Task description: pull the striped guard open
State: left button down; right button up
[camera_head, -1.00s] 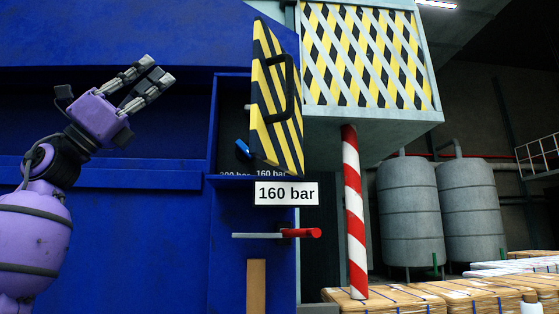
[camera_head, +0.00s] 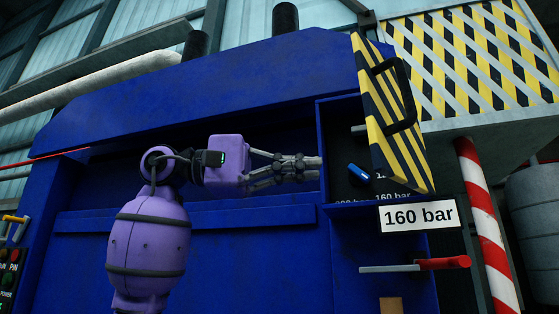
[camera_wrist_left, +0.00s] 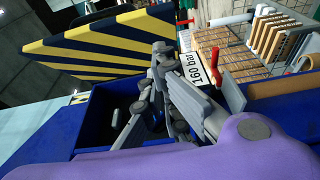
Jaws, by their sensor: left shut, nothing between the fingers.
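The yellow-and-black striped guard (camera_head: 392,130) with its black handle (camera_head: 405,95) stands swung out at an angle from the blue recess (camera_head: 340,130) at the right of the machine. A blue knob (camera_head: 358,174) shows inside the recess, left of the guard. My left gripper (camera_head: 316,168) is shut and empty, pointing right, left of the guard and apart from its handle in the head view. In the left wrist view, the guard (camera_wrist_left: 110,42) spreads across the upper left, beyond the fingers (camera_wrist_left: 160,58). My right gripper is not in view.
A "160 bar" sign (camera_head: 418,215) hangs below the guard, with a red-handled lever (camera_head: 440,264) beneath it. A red-and-white striped post (camera_head: 488,230) and a hazard-striped mesh box (camera_head: 480,60) stand to the right.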

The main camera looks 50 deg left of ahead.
pick_arm(q)
jog(key=w+d, duration=0.2)
jog(key=d, duration=0.4)
jog(key=shift+w+p, duration=0.15)
jog(key=shift+p, duration=0.3)
